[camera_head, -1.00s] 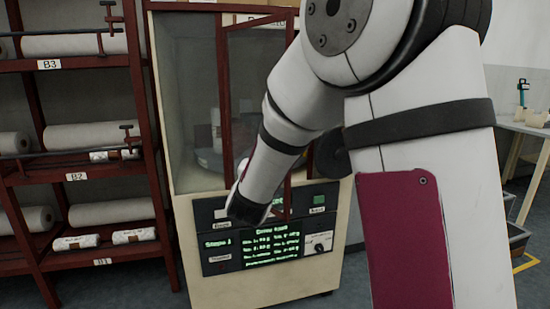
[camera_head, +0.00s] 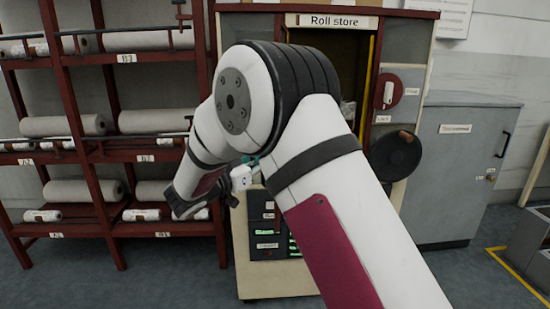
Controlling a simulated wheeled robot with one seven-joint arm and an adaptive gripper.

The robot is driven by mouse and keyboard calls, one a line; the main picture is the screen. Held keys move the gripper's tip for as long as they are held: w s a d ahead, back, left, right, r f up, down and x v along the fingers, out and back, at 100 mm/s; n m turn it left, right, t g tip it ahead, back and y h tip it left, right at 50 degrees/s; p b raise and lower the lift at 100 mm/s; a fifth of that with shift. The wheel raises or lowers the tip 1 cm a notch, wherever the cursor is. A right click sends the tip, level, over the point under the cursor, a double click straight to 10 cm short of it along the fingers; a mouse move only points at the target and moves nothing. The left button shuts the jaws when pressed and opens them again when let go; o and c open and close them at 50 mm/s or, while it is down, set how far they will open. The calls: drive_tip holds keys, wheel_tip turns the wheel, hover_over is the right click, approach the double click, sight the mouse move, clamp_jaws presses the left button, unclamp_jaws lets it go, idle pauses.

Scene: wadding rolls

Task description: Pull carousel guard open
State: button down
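The carousel cabinet (camera_head: 416,50), labelled "Roll store", stands behind my arm. To the right of my elbow, part of its front shows a dark opening (camera_head: 359,52) with a yellow strip along its right side. I cannot make out the guard itself; my arm covers much of the cabinet front. The fingers are not clear.
Racks of white rolls (camera_head: 62,126) stand at the left. A red plate with a white handle (camera_head: 389,94) and a round black disc (camera_head: 396,156) are on the cabinet's right. A grey cabinet (camera_head: 452,150) stands further right. Floor is clear at the lower left.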

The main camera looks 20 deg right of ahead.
drive_tip(key=shift+w+a+r, duration=0.1)
drive_tip(key=shift+w+a, duration=0.15)
drive_tip(key=shift+a, duration=0.15)
drive_tip(key=c, duration=1.7)
unclamp_jaws()
drive_tip(key=shift+o, duration=0.2)
drive_tip(key=v, duration=1.2)
drive_tip(key=shift+d, duration=0.1)
